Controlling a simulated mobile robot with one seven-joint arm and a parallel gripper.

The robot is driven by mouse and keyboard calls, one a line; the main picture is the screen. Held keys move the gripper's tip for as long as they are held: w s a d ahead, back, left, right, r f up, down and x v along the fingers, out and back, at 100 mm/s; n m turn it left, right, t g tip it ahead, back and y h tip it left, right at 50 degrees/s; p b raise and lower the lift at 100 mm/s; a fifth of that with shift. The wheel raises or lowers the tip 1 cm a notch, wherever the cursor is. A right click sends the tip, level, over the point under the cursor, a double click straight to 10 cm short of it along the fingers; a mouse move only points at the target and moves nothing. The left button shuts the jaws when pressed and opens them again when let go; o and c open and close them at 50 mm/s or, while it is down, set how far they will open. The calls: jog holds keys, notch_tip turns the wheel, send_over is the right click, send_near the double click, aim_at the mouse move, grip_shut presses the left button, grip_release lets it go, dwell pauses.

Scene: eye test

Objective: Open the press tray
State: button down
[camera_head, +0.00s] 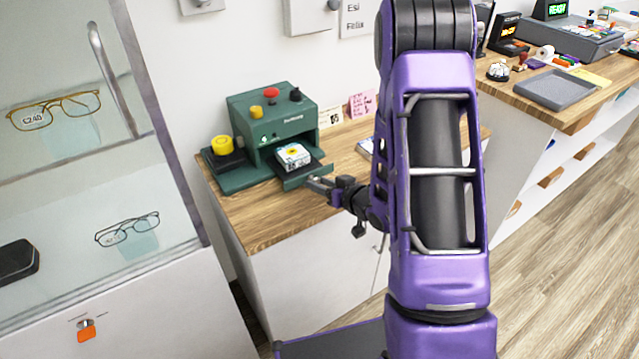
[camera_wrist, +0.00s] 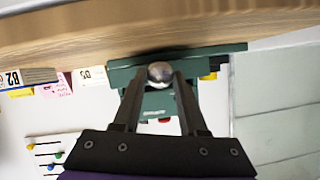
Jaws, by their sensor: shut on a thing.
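The green press (camera_head: 273,120) stands on the wooden counter by the wall. Its green tray (camera_head: 303,179) sticks out of the front opening, with a white item (camera_head: 293,156) lying on it. My gripper (camera_head: 316,184) is at the tray's front edge. In the wrist view, the fingers of my gripper (camera_wrist: 160,78) are closed on a round metallic knob (camera_wrist: 160,70) in front of the green press (camera_wrist: 158,103). The picture there is upside down. The far inside of the press opening is hidden.
A yellow knob (camera_head: 221,144) stands on the press's left side. A glass display case (camera_head: 110,150) with eyeglasses is close on the left. A grey tray (camera_head: 555,88) lies on the right counter. Bare counter lies before the press.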

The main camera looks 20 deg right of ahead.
jog(key=shift+c, duration=2.2)
grip_release()
jog(key=p+v, duration=0.8)
jog(key=v, duration=0.9)
jog(key=shift+r+p, duration=0.2)
jog(key=shift+p, duration=0.1)
jog(key=shift+s, duration=0.15)
